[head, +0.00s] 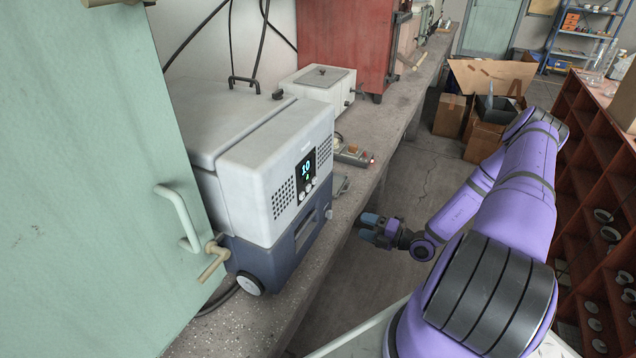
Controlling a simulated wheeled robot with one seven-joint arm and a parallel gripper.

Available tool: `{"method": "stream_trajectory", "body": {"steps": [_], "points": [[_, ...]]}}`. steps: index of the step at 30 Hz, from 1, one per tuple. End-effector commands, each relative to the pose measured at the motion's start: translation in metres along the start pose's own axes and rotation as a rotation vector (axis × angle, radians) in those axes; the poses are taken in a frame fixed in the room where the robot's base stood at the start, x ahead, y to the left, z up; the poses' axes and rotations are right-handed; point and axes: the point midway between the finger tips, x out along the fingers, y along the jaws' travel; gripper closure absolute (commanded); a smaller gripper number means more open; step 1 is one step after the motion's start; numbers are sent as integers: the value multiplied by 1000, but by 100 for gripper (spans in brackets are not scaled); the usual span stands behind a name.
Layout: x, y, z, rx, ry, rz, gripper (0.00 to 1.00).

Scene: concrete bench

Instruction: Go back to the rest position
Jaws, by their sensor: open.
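My gripper (368,226) is in the middle of the head view, at the end of my purple arm. It is open, with nothing seen between its dark fingers. It hangs over the aisle just off the right edge of the concrete bench (385,130). A white and dark blue machine (275,170) with a lit display stands on the bench to the left of my gripper, apart from it.
A green cabinet door (85,180) fills the left side. A white box (318,85) and a red cabinet (350,45) stand farther along the bench. Cardboard boxes (485,125) lie on the floor beyond my arm. A brown shelf unit (590,150) stands at the right.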

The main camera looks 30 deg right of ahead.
Motion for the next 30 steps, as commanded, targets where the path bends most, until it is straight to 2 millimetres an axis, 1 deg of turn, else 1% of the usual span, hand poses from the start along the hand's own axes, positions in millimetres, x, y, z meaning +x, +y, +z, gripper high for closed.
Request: {"method": "stream_trajectory", "body": {"steps": [5, 7, 8, 11, 14, 18, 20, 30], "points": [[0, 1, 0, -3, 2, -1, 36], [1, 5, 0, -22, 17, -4, 36], [2, 8, 0, -36, 29, -6, 36], [6, 25, 0, -120, 95, -20, 36], [13, 50, -2, -247, 194, -36, 36], [22, 89, -9, -440, 347, -51, 36], [26, 105, -13, -523, 413, -54, 36], [43, 193, -45, -981, 781, -36, 36]]}}
